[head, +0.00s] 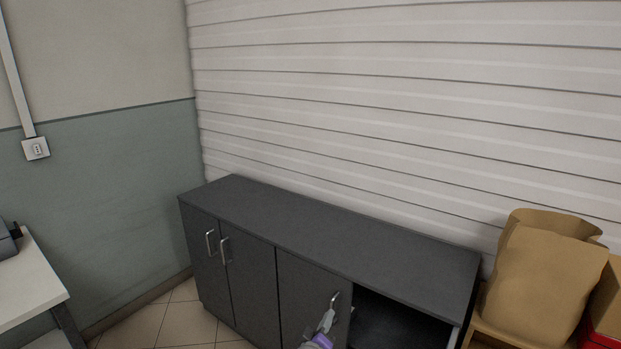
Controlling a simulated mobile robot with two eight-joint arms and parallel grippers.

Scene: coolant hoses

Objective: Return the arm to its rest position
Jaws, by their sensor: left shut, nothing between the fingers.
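My left gripper (327,321) shows at the bottom edge, right of centre, as pale grey fingers above a purple part. It is shut and empty. In the picture it lies just below the metal handle (335,299) of a dark grey cabinet door; I cannot tell whether it touches the handle. The rest of the left arm is cut off by the frame. My right gripper is not in view.
A long, low dark grey cabinet (330,228) with a bare top stands along the white slatted wall. Its right end is open onto a dark interior (395,324). A brown paper sack (545,278) stands at right, a white table (30,285) at left. Tiled floor (185,318) shows between.

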